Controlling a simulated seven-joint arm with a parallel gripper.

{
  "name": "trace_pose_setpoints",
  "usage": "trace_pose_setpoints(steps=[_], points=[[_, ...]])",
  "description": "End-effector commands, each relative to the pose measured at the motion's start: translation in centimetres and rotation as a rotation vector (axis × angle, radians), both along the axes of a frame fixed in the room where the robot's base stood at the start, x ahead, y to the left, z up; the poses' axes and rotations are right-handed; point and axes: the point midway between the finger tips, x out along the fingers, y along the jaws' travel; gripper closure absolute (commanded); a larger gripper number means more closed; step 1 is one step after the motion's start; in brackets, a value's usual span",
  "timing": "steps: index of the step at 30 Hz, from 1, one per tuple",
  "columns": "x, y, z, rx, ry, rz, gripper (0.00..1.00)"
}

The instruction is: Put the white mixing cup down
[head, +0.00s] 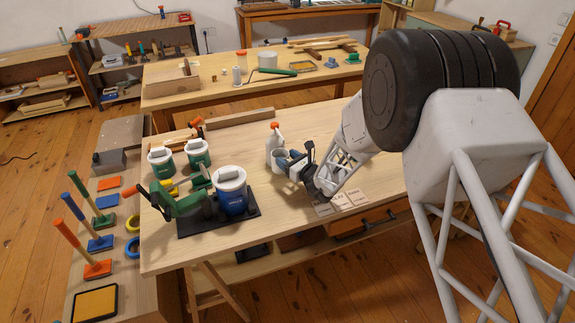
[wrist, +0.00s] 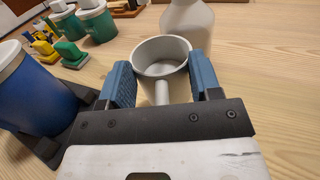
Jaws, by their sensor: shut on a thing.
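My gripper (wrist: 166,90) is shut on the white mixing cup (wrist: 162,52), with a blue-padded finger on each side of it. The cup is upright with its open mouth up, and a handle or stem on its near side points toward my wrist. In the head view, my gripper (head: 291,166) is over the middle of the near wooden table, and the cup (head: 282,158) is mostly hidden by the fingers. The cup is low over the tabletop; I cannot tell whether it touches. A white spray bottle (head: 274,138) with an orange top stands just behind the cup.
A blue tub (head: 231,192) with a white lid and a green tool (head: 178,203) stand on a black base to the left. Two green tubs (head: 197,152) stand behind. Cardboard pieces (head: 350,199) lie at the front edge.

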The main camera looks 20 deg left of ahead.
Motion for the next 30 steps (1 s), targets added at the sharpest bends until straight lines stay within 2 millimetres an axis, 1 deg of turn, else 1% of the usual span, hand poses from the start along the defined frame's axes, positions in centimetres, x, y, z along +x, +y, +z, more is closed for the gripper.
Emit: trace_pose_setpoints(steps=[3,8,23,24,28,30], points=[[0.0,0.0,-1.2,-0.001,0.000,0.000,0.71],[0.0,0.0,-2.4,0.001,-0.001,0.000,0.71],[0.0,0.0,-2.9,0.001,-0.001,0.000,0.71],[0.0,0.0,-2.8,0.001,-0.001,0.000,0.36],[0.0,0.0,-2.8,0.000,-0.001,0.000,0.16],[0.0,0.0,-2.8,0.000,-0.001,0.000,0.16]])
